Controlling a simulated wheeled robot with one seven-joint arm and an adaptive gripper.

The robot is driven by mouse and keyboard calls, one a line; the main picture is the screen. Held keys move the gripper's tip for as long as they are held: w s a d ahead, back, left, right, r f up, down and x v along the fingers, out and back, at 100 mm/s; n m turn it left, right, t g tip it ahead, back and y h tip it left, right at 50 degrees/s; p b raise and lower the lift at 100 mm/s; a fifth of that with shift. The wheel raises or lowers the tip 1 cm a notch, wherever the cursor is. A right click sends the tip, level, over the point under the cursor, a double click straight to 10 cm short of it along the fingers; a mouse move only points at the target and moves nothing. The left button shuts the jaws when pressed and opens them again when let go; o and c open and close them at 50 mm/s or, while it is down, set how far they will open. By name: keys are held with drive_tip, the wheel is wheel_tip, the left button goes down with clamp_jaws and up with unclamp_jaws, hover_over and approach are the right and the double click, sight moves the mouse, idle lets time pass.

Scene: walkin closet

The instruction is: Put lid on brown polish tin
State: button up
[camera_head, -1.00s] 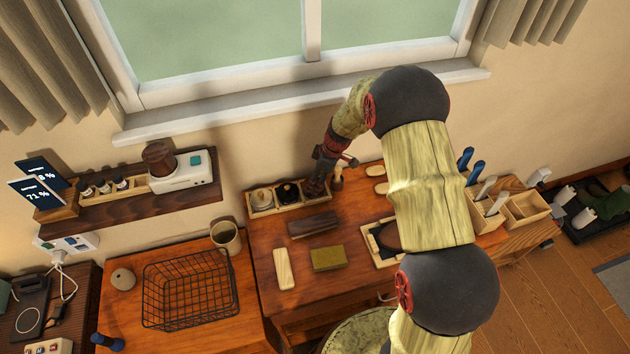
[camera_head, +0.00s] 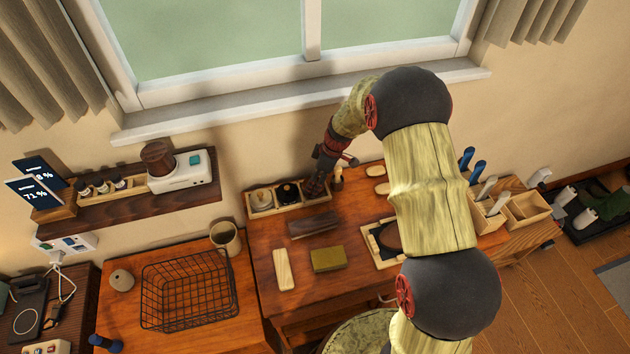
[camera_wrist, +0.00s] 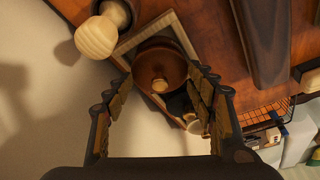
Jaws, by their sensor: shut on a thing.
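My gripper is shut on this lid. The lid is over the end compartment of the pale wooden tin tray (camera_wrist: 176,24). The brown tin is hidden under the lid, so I cannot tell whether the lid rests on it. In the head view my gripper (camera_head: 314,188) is at the right end of the tray (camera_head: 262,210) and hides that compartment.
A black tin (camera_head: 287,192) and a pale tin (camera_head: 261,200) occupy the other compartments. A wooden-handled brush (camera_wrist: 97,38) stands close beside the tray. A dark brush (camera_head: 314,224), a yellow-green block (camera_head: 328,259) and a pale wooden block (camera_head: 284,270) lie in front.

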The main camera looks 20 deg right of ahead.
drive_tip(key=c, duration=1)
clamp_jaws()
drive_tip(key=shift+s+f, duration=0.1)
drive_tip(key=shift+d+b, duration=0.1)
drive_tip(key=shift+b, duration=0.3)
drive_tip(key=shift+r+b, duration=0.25)
drive_tip(key=shift+b, duration=0.1)
drive_tip(key=o, duration=0.9)
unclamp_jaws()
drive_tip(key=shift+c, duration=0.2)
drive_tip(key=shift+o, duration=1.3)
